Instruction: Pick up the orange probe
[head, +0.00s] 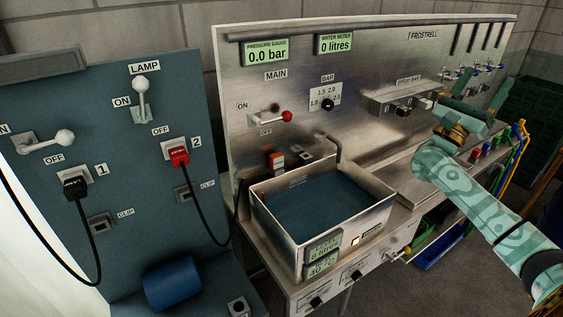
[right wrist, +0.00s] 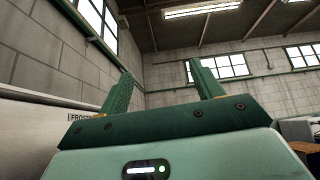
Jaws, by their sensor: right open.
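A small orange-red piece (head: 277,160) with a dark top stands at the back left of the steel basin, against the steel panel. It may be the orange probe, but it is too small to tell. My right gripper (head: 482,108) is far to the right of it, over the right part of the steel bench near the panel. In the right wrist view, its two green fingers (right wrist: 162,78) are apart with nothing between them and point up toward the windows and ceiling. My left gripper is out of view.
The steel basin (head: 262,214) holds dark water. The panel (head: 350,60) carries a red-tipped MAIN lever (head: 287,116) and a spray bar unit (head: 402,98). A blue panel (head: 120,200) with plugged cables stands at left. Coloured items (head: 487,148) line the bench's right end.

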